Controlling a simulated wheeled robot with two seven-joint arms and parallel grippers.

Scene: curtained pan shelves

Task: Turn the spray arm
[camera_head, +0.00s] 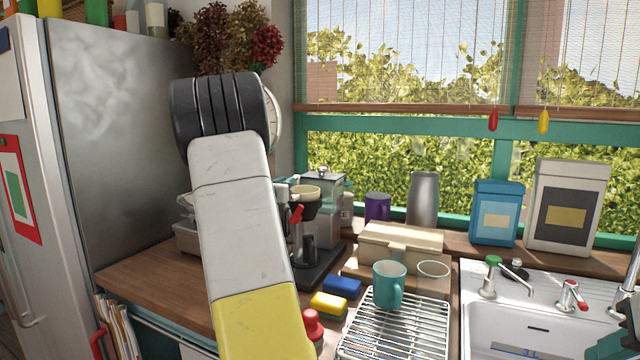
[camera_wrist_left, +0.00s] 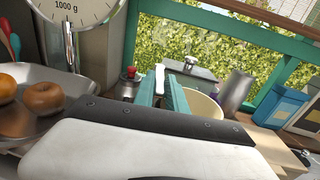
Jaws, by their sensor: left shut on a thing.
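My left arm rises across the middle of the head view and hides most of my left gripper (camera_head: 284,188). In the left wrist view, the teal fingers of my left gripper (camera_wrist_left: 161,86) are closed around a slim white piece (camera_wrist_left: 160,75) that stands up between their tips. I cannot tell whether this piece is the spray arm, and no other thing in view is clearly one. A cream bowl (camera_wrist_left: 203,105) is just right of the fingers; it also shows in the head view (camera_head: 305,192). My right gripper is not clearly seen.
A coffee machine (camera_head: 323,184) stands behind my arm. A wire rack (camera_head: 395,335) with a teal mug (camera_head: 389,286) is in front of the window, left of the sink (camera_head: 540,325). A fridge (camera_head: 110,130) is at left. A scale (camera_wrist_left: 75,8) and fruit pan (camera_wrist_left: 38,75) are left in the wrist view.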

